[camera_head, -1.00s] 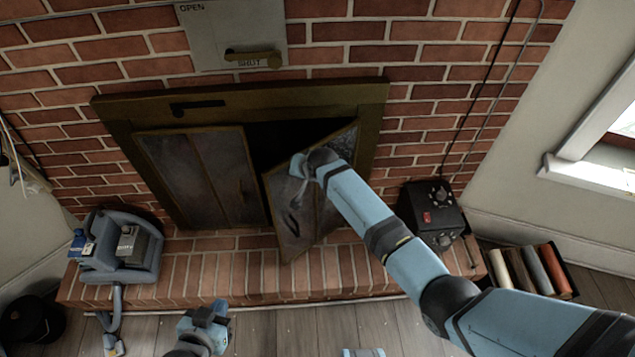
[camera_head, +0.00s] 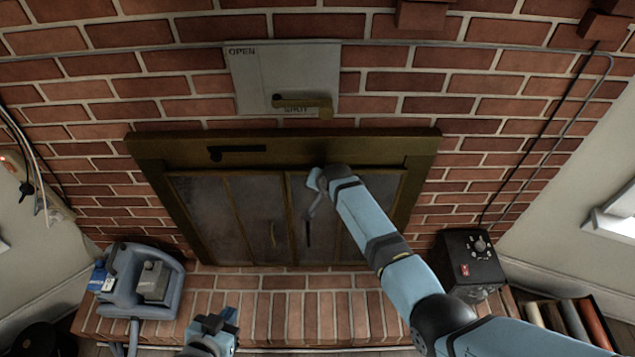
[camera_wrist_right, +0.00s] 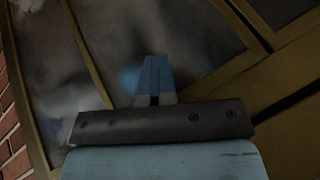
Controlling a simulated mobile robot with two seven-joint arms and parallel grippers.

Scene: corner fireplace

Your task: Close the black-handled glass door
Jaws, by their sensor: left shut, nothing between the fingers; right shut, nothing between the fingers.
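The black-handled glass door (camera_head: 345,245) is the right-hand door of the fireplace. My left gripper (camera_head: 222,322) is shut and empty at the bottom, in front of the hearth.
The left glass door (camera_head: 215,205) has a brass-coloured handle (camera_head: 272,234). A brass frame (camera_head: 350,147) surrounds both doors. A blue-grey machine (camera_head: 145,280) stands left on the brick hearth (camera_head: 270,320). A black box (camera_head: 470,262) and several books (camera_head: 575,322) are at the right.

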